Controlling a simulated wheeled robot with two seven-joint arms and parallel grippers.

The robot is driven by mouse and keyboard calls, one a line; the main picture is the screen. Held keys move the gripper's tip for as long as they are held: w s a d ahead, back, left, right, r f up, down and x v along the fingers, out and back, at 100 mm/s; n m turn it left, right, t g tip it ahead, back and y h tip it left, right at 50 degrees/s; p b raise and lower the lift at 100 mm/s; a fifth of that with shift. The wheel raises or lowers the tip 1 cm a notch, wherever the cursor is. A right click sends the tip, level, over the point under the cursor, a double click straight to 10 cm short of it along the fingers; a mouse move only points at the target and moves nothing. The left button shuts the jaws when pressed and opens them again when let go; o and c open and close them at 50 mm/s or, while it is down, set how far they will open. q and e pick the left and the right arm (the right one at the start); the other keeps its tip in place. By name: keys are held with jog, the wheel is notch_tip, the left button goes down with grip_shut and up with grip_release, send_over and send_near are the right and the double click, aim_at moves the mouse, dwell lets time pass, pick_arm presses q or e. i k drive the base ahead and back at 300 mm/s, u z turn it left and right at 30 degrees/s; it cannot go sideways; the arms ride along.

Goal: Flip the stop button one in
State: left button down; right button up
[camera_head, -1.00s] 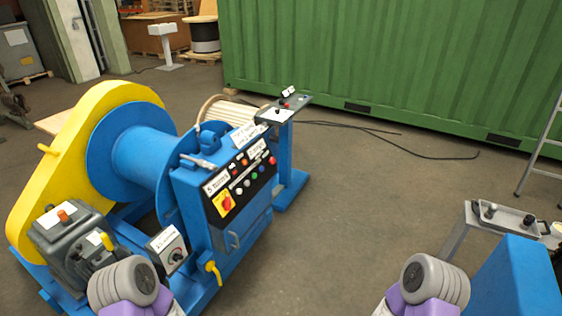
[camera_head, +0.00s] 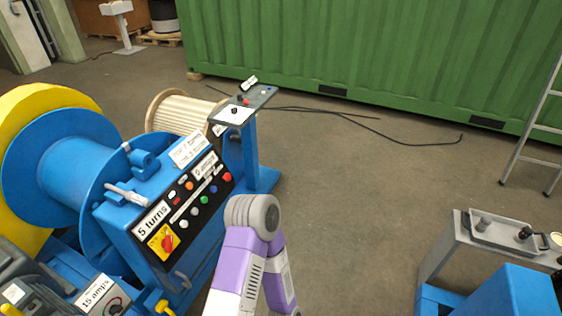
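A blue winch with a yellow guard stands at the left. Its black control panel (camera_head: 190,208) carries several coloured buttons and a red rotary switch on a yellow plate (camera_head: 164,242). A red button (camera_head: 227,177) sits at the panel's upper right end. A small grey pedestal panel (camera_head: 245,105) behind it also has a red knob and black controls. I cannot tell which control is stop button one. A purple and grey arm of mine (camera_head: 240,262) rises in front, right of the panel, apart from the buttons in the picture. Neither gripper's fingers show.
A wooden cable drum (camera_head: 180,112) lies behind the winch. A green container (camera_head: 380,60) closes off the back, with black cables (camera_head: 380,125) on the floor. A grey bench (camera_head: 470,240) and a ladder (camera_head: 535,125) are at the right. The middle floor is clear.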

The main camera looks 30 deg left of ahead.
aim_at(227, 177)
jog(key=u, duration=0.55)
jog(key=i, duration=1.3)
jog(key=u, duration=1.05)
